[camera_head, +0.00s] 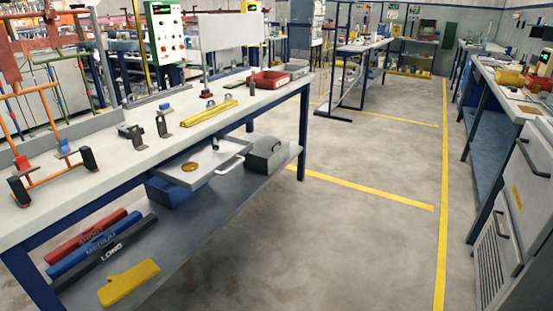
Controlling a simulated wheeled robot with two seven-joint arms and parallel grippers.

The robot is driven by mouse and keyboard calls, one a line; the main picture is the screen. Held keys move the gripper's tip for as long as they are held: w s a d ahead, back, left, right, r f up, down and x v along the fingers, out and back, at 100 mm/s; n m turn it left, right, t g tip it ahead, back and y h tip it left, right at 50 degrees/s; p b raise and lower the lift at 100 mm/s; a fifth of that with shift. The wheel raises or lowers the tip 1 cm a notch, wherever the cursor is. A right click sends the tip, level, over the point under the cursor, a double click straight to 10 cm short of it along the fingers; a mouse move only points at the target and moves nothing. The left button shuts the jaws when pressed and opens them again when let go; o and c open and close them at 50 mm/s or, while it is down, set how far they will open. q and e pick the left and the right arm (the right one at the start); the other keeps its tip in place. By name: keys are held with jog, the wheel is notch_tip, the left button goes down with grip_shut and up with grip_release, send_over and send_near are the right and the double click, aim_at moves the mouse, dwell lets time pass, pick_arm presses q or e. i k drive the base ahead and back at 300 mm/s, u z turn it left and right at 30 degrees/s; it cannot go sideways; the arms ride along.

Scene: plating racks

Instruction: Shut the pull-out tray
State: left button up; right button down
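The pull-out tray (207,163) is a light grey, shallow tray under the top of the long workbench (165,142). It stands pulled out beyond the bench's front edge. Its pale bar handle (231,164) is on its front right side. A round brass-coloured disc (190,166) and a small dark upright item (215,143) are in the tray. The back of the tray is hidden under the bench top. Neither of my grippers is in view.
A blue bin (172,193) and a grey lidded box (266,156) stand on the lower shelf, near the tray. Long red, blue and black boxes lie further left, with a yellow piece (128,282). The floor aisle (350,240) is clear. A cabinet (510,225) stands at right.

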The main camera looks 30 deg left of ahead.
aim_at(211, 164)
jog(key=u, duration=0.05)
jog(key=i, duration=1.2)
jog(key=u, duration=0.5)
